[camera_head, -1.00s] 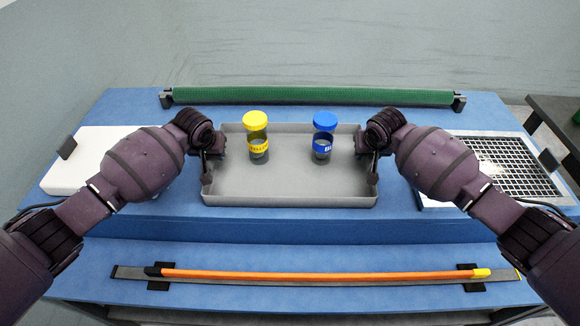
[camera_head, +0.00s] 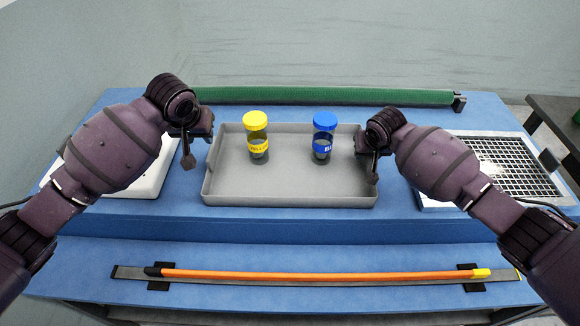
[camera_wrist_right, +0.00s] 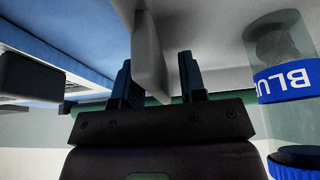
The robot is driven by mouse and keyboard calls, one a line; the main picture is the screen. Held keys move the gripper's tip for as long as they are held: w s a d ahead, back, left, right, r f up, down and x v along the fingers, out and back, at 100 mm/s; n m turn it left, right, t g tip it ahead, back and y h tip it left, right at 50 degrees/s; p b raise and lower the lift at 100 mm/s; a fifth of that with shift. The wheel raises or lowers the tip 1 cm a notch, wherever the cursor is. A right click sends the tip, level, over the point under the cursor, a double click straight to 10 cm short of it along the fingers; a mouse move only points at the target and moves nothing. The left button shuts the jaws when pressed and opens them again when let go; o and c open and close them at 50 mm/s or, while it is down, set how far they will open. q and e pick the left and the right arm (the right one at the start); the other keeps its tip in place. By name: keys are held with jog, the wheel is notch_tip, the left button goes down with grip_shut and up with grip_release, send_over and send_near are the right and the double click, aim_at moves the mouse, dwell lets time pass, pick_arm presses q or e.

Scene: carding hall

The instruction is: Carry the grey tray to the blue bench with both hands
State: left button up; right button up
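The grey tray (camera_head: 290,188) lies level on the blue bench (camera_head: 290,228). A yellow-lidded jar (camera_head: 256,138) and a blue-lidded jar (camera_head: 323,138) stand upright in it. My left gripper (camera_head: 198,148) is empty beside the tray's left wall, apart from it, with its fingers spread. My right gripper (camera_head: 368,167) is at the right wall. In the right wrist view, the right gripper (camera_wrist_right: 156,65) has its fingers on either side of the tray's wall (camera_wrist_right: 150,45), with a gap visible on one side. The blue-labelled jar (camera_wrist_right: 284,85) is close by there.
A green roller (camera_head: 310,96) runs along the bench's back. A white slab (camera_head: 135,180) lies left, partly behind my left arm, and a black-grid panel (camera_head: 500,160) lies right. An orange rod (camera_head: 320,275) lies along the front ledge. A dark table (camera_head: 560,120) stands at far right.

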jog(key=v, duration=1.1)
jog(key=shift+s+r, duration=0.15)
jog(key=shift+r, duration=0.25)
